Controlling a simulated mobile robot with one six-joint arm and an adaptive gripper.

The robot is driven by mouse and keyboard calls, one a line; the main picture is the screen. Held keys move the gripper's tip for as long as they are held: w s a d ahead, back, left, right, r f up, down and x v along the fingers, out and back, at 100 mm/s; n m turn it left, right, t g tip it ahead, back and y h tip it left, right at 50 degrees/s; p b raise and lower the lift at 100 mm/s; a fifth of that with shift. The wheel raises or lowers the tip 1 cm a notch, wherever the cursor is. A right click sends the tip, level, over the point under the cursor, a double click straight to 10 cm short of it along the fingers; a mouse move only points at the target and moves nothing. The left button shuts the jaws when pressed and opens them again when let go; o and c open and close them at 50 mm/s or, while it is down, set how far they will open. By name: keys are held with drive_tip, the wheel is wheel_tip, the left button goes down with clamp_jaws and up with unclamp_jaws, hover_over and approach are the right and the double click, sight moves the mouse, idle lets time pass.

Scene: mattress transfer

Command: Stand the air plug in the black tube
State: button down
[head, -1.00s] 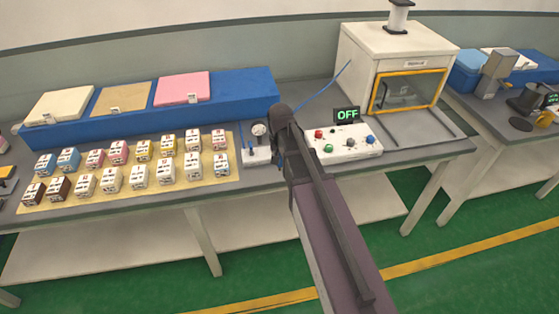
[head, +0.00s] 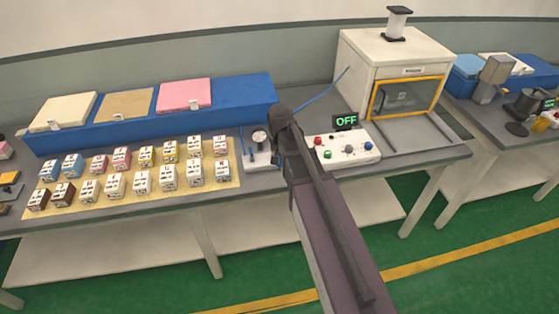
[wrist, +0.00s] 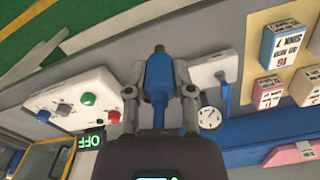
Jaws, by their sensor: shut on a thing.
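My gripper (wrist: 160,72) is shut on a blue plug (wrist: 158,88) with an olive-green tip, which I take for the air plug. The plug points towards the top of the wrist view, between the two fingers. A white block (wrist: 205,72) with a round gauge (wrist: 210,118) and a blue upright piece (wrist: 223,92) lies just right of the gripper there. In the head view the white block (head: 262,160) is beside the end of my arm, which hides the gripper and plug. I cannot clearly make out the black tube.
A white control box (head: 345,148) with coloured buttons and an OFF display (head: 346,120) stands right of the arm. A white cabinet (head: 372,65) is behind it. Several labelled small boxes (head: 115,185) fill a mat on the left. A blue hose (head: 325,94) runs to the cabinet.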

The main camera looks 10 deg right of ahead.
drive_tip(key=shift+r+p, duration=0.3)
drive_tip(key=shift+r, duration=0.15)
drive_tip(key=shift+a, duration=0.1)
